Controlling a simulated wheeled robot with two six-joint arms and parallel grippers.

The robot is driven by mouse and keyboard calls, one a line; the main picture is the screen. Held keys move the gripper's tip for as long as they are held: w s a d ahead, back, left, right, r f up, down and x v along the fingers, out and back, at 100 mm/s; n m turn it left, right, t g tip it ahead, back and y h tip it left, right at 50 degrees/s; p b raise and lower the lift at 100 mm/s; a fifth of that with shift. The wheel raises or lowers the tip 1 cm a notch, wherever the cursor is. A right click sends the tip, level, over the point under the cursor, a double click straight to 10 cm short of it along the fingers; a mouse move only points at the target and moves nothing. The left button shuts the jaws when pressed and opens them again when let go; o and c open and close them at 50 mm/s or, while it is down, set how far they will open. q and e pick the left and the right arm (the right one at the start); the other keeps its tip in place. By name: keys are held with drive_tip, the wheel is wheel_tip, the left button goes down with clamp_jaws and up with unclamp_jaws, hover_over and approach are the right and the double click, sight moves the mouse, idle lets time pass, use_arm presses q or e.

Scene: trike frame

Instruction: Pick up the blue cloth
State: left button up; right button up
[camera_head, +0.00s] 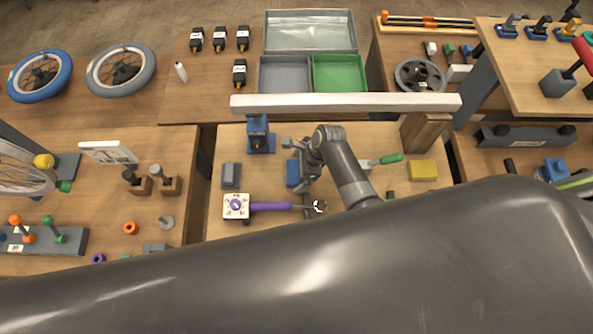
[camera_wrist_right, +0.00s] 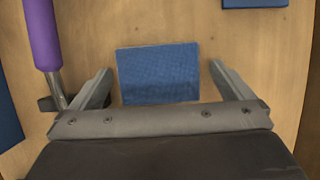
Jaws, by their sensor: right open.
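The blue cloth (camera_wrist_right: 158,73) is a small, flat, textured rectangle on the wooden table in the right wrist view. It lies between the two spread fingers of my right gripper (camera_wrist_right: 160,68), with a gap on each side. In the head view the cloth (camera_head: 292,174) shows just left of my right gripper (camera_head: 303,165), which partly hides it. My right gripper is open and empty, pointing down over the cloth. The height between fingers and table is hard to judge. My left gripper is not in view.
A purple-handled wrench (camera_head: 270,206) lies just in front of the cloth. A grey block (camera_head: 231,176) is to the left, a blue fixture (camera_head: 259,138) behind, and a yellow block (camera_head: 422,170) to the right. A white beam (camera_head: 345,103) spans the table's back.

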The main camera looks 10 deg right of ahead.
drive_tip(key=c, duration=0.9)
drive_tip(key=shift+r, duration=0.15)
wheel_tip(320, 180, up, 10)
drive_tip(key=shift+b, duration=0.3)
idle(0.4)
drive_tip(key=o, duration=0.3)
drive_tip(key=shift+c, duration=1.1)
drive_tip(key=shift+f, duration=0.2)
